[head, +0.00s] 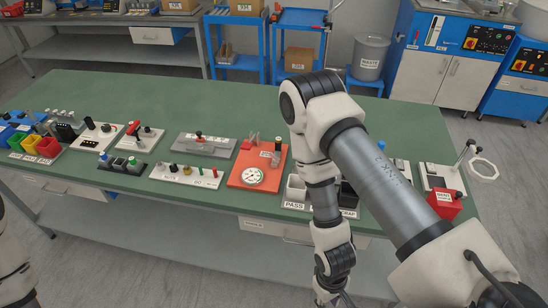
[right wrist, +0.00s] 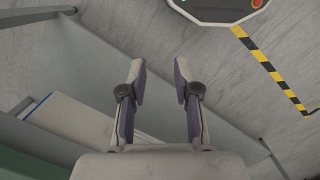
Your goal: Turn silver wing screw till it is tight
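I cannot make out a silver wing screw for certain in either view. The head view shows several small fixtures on the green bench, including an orange plate (head: 247,179) with a round dial gauge (head: 252,177) and a grey plate (head: 215,151) with a red-topped part. My right arm crosses in front of the bench's right half and hides part of it. In the right wrist view my right gripper (right wrist: 160,82) is open and empty, its two fingers apart above the floor. My left gripper is out of view; only part of my left arm shows at the left edge.
The green bench (head: 95,91) has clear room along its back. Coloured bins (head: 47,146) stand at its left end and a red box (head: 444,205) at its right end. Blue carts and cabinets stand behind. The right wrist view shows grey floor with a yellow-black stripe (right wrist: 272,70).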

